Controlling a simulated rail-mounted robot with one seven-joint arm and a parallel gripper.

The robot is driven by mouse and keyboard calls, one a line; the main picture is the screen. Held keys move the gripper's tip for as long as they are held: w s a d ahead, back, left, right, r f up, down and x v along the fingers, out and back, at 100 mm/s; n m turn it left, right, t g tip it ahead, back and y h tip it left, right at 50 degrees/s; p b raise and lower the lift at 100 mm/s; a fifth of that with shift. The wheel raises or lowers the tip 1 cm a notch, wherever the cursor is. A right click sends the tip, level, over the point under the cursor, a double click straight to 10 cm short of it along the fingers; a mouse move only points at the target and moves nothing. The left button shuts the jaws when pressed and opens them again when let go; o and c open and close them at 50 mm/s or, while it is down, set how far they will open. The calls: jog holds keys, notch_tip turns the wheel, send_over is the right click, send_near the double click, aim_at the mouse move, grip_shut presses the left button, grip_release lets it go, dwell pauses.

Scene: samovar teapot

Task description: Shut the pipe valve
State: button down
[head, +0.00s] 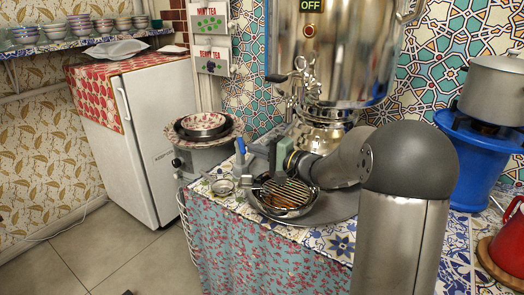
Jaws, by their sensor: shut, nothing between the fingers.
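My gripper (250,164) reaches left, low in front of the samovar and below the tap. It is shut and empty, close to the blue part; contact cannot be told. My arm and gripper hide part of the area behind them.
A round slotted drip grate on a bowl (290,203) lies just below my gripper. A small glass dish (222,187) is at its left. Stacked bowls (204,124) stand further left. A pot on a blue stove (490,130) and a red kettle (508,247) are at right.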

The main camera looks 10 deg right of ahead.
aim_at(245, 153)
jog(key=a+b, duration=0.1)
jog(key=b, duration=0.1)
jog(key=a+b, duration=0.1)
jog(key=b, duration=0.1)
jog(key=a+b, duration=0.1)
jog(key=b, duration=0.1)
jog(key=shift+s+a+f+b, duration=0.1)
jog(key=shift+s+f+b, duration=0.15)
jog(key=shift+s+b, duration=0.1)
jog(key=shift+a+r, duration=0.15)
jog(key=shift+r, duration=0.1)
